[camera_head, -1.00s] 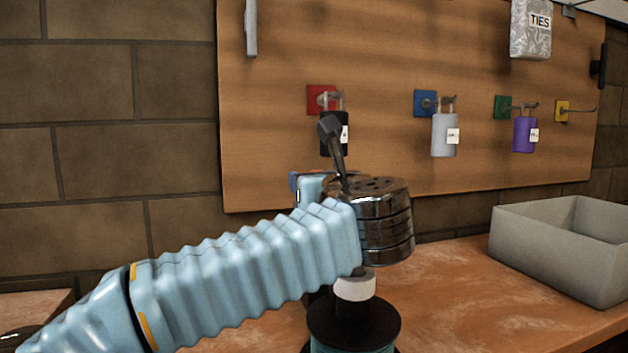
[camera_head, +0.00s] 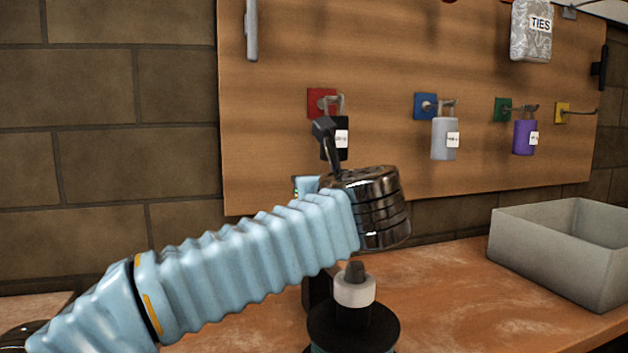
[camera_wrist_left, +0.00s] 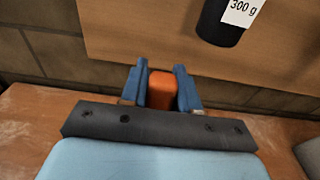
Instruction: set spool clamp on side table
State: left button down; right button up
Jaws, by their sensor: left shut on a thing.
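My left gripper (camera_wrist_left: 160,72) is shut on an orange piece (camera_wrist_left: 162,90), held between its two blue fingers in the left wrist view. I take this piece for the spool clamp, but only a small part shows. In the head view my left wrist hides the held piece, and a blue bit of the gripper (camera_head: 306,186) shows behind it. A black spool holder (camera_head: 352,325) with a white collar and dark tip stands on the workbench (camera_head: 450,285), below my wrist. A separate wooden surface (camera_head: 38,305) at the lower left may be the side table. My right gripper is out of view.
A grey open bin (camera_head: 560,265) stands at the bench's right. A wooden pegboard (camera_head: 270,110) behind carries black (camera_head: 334,150), grey (camera_head: 445,138) and purple (camera_head: 525,137) weights on hooks, and a TIES bag (camera_head: 531,32). Bench between spool and bin is clear.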

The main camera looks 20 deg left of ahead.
pick_arm(q)
jog(key=shift+w+a+f+g+h+p, duration=0.5)
jog(key=shift+w+g+h+p, duration=0.15)
jog(key=shift+g, duration=0.1)
jog(key=shift+w+a+f+g+h+p, duration=0.45)
jog(key=shift+w+a+g+h+p, duration=0.15)
jog(key=shift+g, duration=0.2)
jog(key=shift+w+a+f+g+h+p, duration=0.45)
jog(key=shift+w+g+h+p, duration=0.1)
jog(key=shift+w+g+p, duration=0.2)
jog(key=c, duration=0.9)
grip_release()
jog(key=v, duration=1.3)
jog(key=shift+s+d+r, duration=0.2)
jog(key=shift+s, duration=0.05)
